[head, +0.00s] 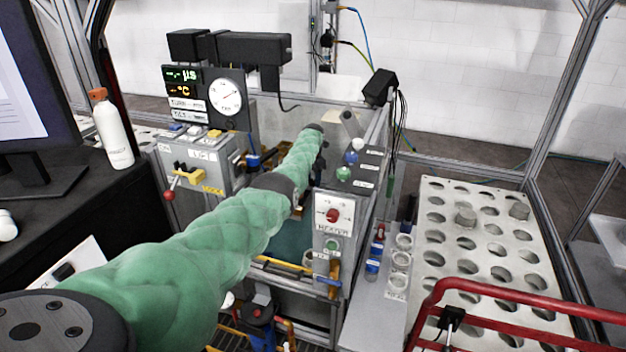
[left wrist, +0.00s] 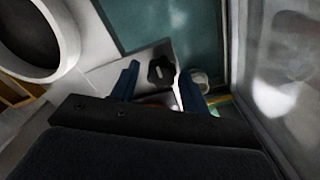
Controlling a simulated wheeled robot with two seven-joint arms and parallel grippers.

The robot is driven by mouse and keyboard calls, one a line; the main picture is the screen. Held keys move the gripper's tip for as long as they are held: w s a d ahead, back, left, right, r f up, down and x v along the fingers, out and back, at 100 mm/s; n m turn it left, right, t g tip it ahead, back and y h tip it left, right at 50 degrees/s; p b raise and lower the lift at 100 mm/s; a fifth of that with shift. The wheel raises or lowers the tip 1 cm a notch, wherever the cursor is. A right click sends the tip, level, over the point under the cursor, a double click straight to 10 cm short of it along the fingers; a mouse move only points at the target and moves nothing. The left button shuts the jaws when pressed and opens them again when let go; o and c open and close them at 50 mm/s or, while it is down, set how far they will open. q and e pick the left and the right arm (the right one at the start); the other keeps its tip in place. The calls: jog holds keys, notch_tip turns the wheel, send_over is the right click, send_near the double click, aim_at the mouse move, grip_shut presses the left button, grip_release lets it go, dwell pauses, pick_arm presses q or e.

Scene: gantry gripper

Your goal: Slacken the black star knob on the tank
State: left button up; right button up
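The black star knob (left wrist: 161,70) shows in the left wrist view, on a pale grey surface beside the teal area of the tank (left wrist: 205,28). My left gripper (left wrist: 158,76) is open, with one blue finger on each side of the knob. A gap shows between each finger and the knob, and I cannot tell whether the fingers reach its depth. In the head view my green left arm crosses to the tank (head: 291,240). The knob and the left fingertips cannot be made out there. My right gripper is not in view.
A heater box (head: 333,222) with a red knob stands at the tank's front right. A panel with a red-tipped lever (head: 190,180) is at left. A clear wall (left wrist: 275,70) rises close right of the left gripper. A perforated rack (head: 480,250) lies at right.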

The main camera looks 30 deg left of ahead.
aim_at(313, 180)
pick_arm(q)
jog(key=shift+o, duration=0.7)
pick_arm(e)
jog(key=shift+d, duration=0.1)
pick_arm(q)
jog(key=shift+r, duration=0.45)
notch_tip(313, 180, up, 4)
jog(key=shift+f, duration=0.2)
notch_tip(313, 180, up, 2)
jog(key=shift+b, duration=0.5)
jog(key=shift+r, duration=0.6)
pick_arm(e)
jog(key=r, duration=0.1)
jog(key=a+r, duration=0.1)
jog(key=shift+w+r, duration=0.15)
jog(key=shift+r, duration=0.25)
